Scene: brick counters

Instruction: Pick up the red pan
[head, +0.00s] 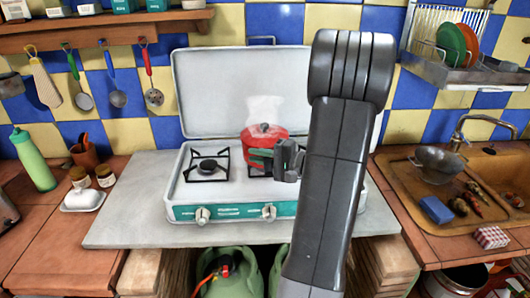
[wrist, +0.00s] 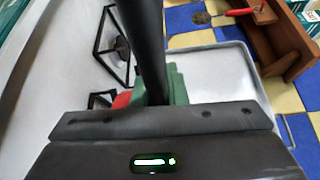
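The red pan (head: 264,132), a lidded pot, sits on the right burner of the stove, with pale steam above it. A dark green part, seemingly its handle (head: 261,158), sticks out at its front. My gripper (head: 287,158) is at the pan's front right, close to the green part. In the wrist view a dark finger (wrist: 147,55) crosses in front of the green part (wrist: 177,84), and a small piece of the red pan (wrist: 122,100) shows to its left. Whether the fingers are open, or touch the handle, I cannot tell. My arm hides the stove's right side.
The white stove (head: 235,211) has an open upright lid (head: 215,85) behind the pan. The left burner (head: 207,167) is empty. A sink (head: 410,200) with a colander is at the right. Utensils hang on the left wall; a green bottle (head: 34,160) stands below.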

